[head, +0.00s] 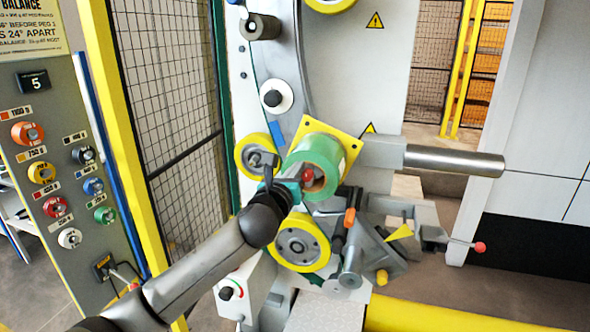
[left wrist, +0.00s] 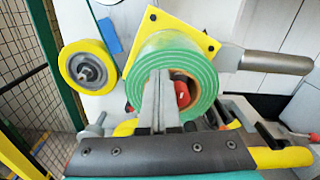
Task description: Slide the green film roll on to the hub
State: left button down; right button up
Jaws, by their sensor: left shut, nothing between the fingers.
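The green film roll (head: 318,157) sits against a yellow square plate (head: 350,144) on the machine, its brown core facing me. The roll also shows in the left wrist view (left wrist: 147,62), with the plate (left wrist: 185,33) behind it. A red piece (left wrist: 182,94) shows inside the core; the rest of the hub is hidden by the roll. My left gripper (head: 297,180) is shut and empty, in front of the roll's near face. Its fingers (left wrist: 160,80) overlap the left part of the core opening; I cannot tell whether they touch the roll. My right gripper is out of view.
A yellow-rimmed wheel (head: 252,153) is left of the roll and another (head: 301,243) below it. A grey cylinder (head: 455,160) sticks out to the right. Levers and a bracket (head: 375,250) crowd the lower right. A mesh fence (head: 168,90) stands left.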

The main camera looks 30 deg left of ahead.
pick_arm(q)
jog(key=shift+a, duration=0.1)
jog(key=p+v, duration=0.1)
jog(key=v, duration=1.6)
jog(key=shift+s+d, duration=0.2)
jog(key=shift+s, duration=0.05)
